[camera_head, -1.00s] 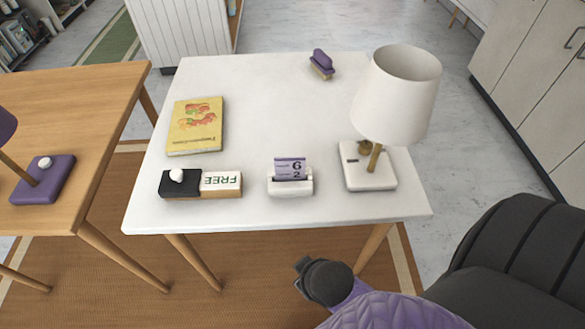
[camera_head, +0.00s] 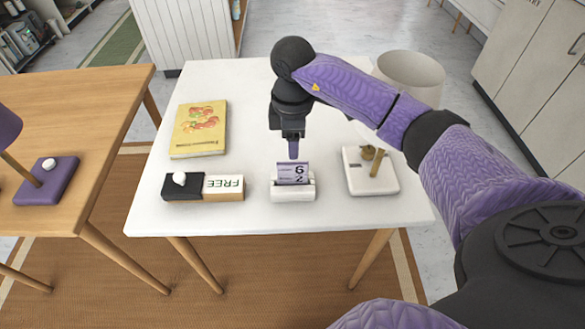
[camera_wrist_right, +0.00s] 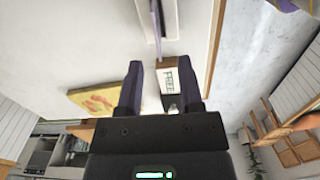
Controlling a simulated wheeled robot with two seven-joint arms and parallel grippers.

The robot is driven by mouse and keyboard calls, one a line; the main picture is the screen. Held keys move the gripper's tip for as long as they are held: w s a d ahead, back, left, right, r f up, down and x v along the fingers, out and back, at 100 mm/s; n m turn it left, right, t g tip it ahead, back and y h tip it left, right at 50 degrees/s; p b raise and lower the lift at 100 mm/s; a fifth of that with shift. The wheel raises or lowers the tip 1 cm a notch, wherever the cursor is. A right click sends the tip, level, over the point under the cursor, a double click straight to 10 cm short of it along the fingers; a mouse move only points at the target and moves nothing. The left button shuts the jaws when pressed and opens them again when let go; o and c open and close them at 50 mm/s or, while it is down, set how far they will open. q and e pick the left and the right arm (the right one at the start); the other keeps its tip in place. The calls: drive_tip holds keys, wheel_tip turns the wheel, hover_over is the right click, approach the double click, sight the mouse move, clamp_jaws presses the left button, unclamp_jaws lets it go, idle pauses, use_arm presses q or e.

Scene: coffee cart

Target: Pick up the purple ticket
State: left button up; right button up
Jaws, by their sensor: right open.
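The purple ticket (camera_head: 293,175), printed with the digits 6 and 2, stands upright in a small white holder (camera_head: 293,192) near the front edge of the white table. In the right wrist view, the ticket shows as a thin purple edge (camera_wrist_right: 158,20) beside the white holder (camera_wrist_right: 170,22), beyond the fingertips. My right gripper (camera_head: 293,155) points down just above and behind the ticket. Its fingers (camera_wrist_right: 163,70) are apart, with nothing held between them. From the head, I cannot tell whether a finger touches the ticket. My left gripper is not in view.
A black-and-wood FREE block (camera_head: 222,187) sits left of the holder. A yellow book (camera_head: 199,127) lies behind it. A lamp with a white base (camera_head: 372,172) and shade (camera_head: 410,72) stands right, partly hidden by my arm. A wooden table (camera_head: 70,115) adjoins at left.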

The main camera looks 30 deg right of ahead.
sight(293, 170)
drive_tip(key=f+b, duration=0.2)
drive_tip(key=f, duration=0.3)
drive_tip(key=f+b, duration=0.2)
drive_tip(key=f, duration=0.2)
drive_tip(key=shift+w+f, duration=0.2)
drive_tip(key=shift+f, duration=0.2)
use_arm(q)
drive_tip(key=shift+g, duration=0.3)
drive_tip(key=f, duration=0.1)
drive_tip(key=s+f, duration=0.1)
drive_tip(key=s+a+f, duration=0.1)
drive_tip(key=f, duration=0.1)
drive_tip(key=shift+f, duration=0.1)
use_arm(e)
drive_tip(key=shift+r, duration=0.1)
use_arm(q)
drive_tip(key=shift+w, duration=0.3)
use_arm(e)
clamp_jaws()
